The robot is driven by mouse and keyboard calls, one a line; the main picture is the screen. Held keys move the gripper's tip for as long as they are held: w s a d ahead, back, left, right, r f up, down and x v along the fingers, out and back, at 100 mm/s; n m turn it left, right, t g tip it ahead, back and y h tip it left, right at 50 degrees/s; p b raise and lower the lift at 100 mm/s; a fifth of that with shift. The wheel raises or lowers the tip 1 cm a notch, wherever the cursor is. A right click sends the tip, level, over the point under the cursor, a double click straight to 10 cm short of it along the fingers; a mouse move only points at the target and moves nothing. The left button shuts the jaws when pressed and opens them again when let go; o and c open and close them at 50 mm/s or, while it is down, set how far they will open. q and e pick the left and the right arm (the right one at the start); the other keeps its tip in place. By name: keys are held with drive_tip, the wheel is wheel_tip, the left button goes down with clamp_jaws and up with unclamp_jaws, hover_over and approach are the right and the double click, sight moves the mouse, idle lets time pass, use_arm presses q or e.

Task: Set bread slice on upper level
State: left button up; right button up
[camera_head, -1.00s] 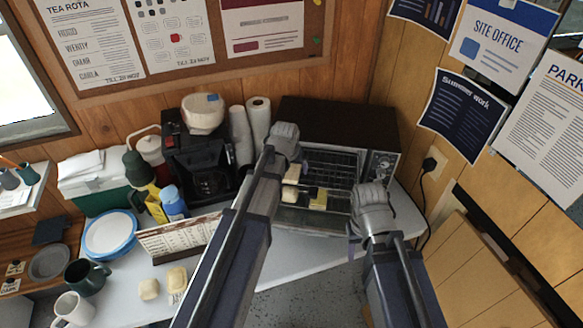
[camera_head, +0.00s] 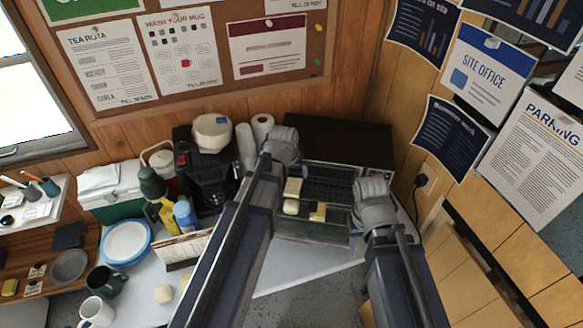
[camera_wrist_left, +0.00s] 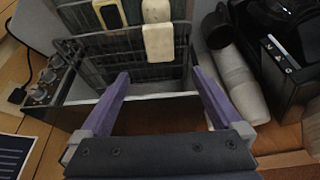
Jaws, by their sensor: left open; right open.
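The toaster oven (camera_head: 340,140) stands with its front open and wire racks showing. A pale bread slice (camera_head: 293,187) lies on a rack at its left; it also shows in the left wrist view (camera_wrist_left: 158,43). A pale rounded piece (camera_head: 291,207) and a yellow piece with a dark part (camera_head: 318,211) are close to it. I cannot tell every piece's level. My left gripper (camera_wrist_left: 160,78) is open and empty, its fingers apart just short of the slice in the wrist view. My right gripper (camera_head: 358,222) is open at the oven's right front; its fingers are hardly visible.
A black coffee machine (camera_head: 200,165) and paper rolls (camera_head: 253,138) stand left of the oven. A blue-rimmed plate (camera_head: 127,241), mugs (camera_head: 106,281) and a pale bread-like piece (camera_head: 163,293) are on the table. The table in front of the oven is partly clear.

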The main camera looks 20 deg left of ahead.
use_arm(q)
drive_tip(key=s+d+m+g, duration=0.2)
drive_tip(key=s+d, duration=0.4)
drive_tip(key=s, duration=0.4)
drive_tip(key=s+d+f+m+g+y, duration=0.1)
drive_tip(key=s+d+m+g, duration=0.1)
drive_tip(key=s+d, duration=0.5)
drive_tip(key=s+g, duration=0.1)
drive_tip(key=s, duration=0.1)
drive_tip(key=shift+s+f+m, duration=0.2)
drive_tip(key=shift+s+m, duration=0.1)
drive_tip(key=shift+s, duration=0.05)
